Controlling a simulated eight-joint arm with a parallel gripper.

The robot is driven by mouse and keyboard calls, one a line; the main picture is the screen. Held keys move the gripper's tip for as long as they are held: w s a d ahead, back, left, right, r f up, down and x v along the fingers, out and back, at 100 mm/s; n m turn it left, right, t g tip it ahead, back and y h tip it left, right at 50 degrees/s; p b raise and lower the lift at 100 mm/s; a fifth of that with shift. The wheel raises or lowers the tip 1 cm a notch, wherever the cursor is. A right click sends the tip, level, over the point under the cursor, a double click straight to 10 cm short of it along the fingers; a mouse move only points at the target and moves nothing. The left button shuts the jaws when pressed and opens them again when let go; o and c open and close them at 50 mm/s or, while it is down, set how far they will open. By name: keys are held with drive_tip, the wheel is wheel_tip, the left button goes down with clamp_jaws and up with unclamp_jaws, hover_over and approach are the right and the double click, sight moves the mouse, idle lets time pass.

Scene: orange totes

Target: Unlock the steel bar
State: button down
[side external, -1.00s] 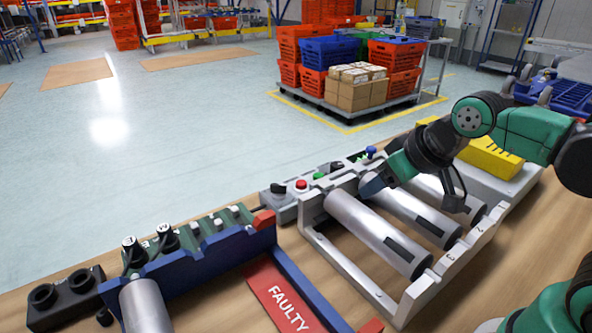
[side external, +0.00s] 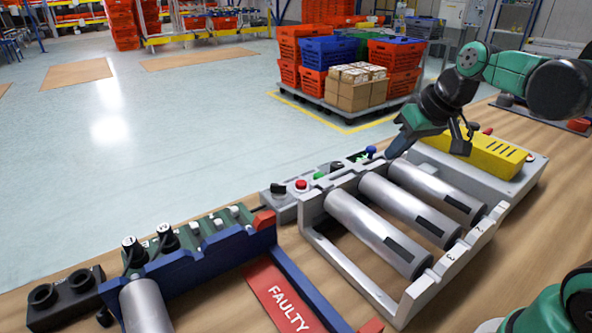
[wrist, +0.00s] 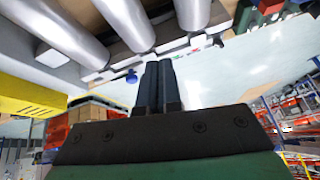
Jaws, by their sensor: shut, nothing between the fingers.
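Three steel cylinders lie side by side in a pale grey rack (side external: 345,268): a near one (side external: 362,230), a middle one (side external: 408,208) and a far one (side external: 436,188). Each has a dark patch near its front end. I cannot tell which part is the steel bar to unlock. A small blue knob (side external: 371,151) stands behind the rack, and it shows in the wrist view (wrist: 131,76). My gripper (side external: 391,154) is shut and empty, just above the rack's back edge, right of the blue knob. Its fingers point toward the cylinders' back ends in the wrist view (wrist: 158,66).
A control strip with a red button (side external: 301,184) and black knob (side external: 278,188) adjoins the rack. A yellow block (side external: 478,156) stands right. A blue fixture (side external: 205,260) and red FAULTY area (side external: 278,295) lie left. Bare wood table (side external: 505,270) lies front right.

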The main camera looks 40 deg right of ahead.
drive_tip(key=w+d+r+m+y, duration=0.1)
drive_tip(key=d+r+m+y, duration=0.1)
drive_tip(key=d, duration=1.3)
drive_tip(key=shift+w+d+r+t, duration=0.3)
drive_tip(key=shift+w+d+r, duration=0.1)
drive_tip(key=shift+r, duration=0.3)
drive_tip(key=shift+a+f, duration=0.1)
approach(373, 156)
drive_tip(key=d+f, duration=0.1)
drive_tip(key=w+d+f, duration=0.1)
drive_tip(key=f, duration=0.1)
drive_tip(key=shift+w+d+f, duration=0.1)
drive_tip(key=shift+d+f, duration=0.15)
drive_tip(key=shift+f, duration=0.1)
drive_tip(key=shift+w+a+f, duration=0.1)
drive_tip(key=shift+w+a, duration=0.15)
drive_tip(key=shift+a, duration=0.3)
drive_tip(key=shift+w+a+f, duration=0.1)
drive_tip(key=shift+w+a, duration=0.15)
drive_tip(key=shift+a, duration=0.35)
drive_tip(key=shift+w+a, duration=0.25)
drive_tip(key=shift+a, duration=0.25)
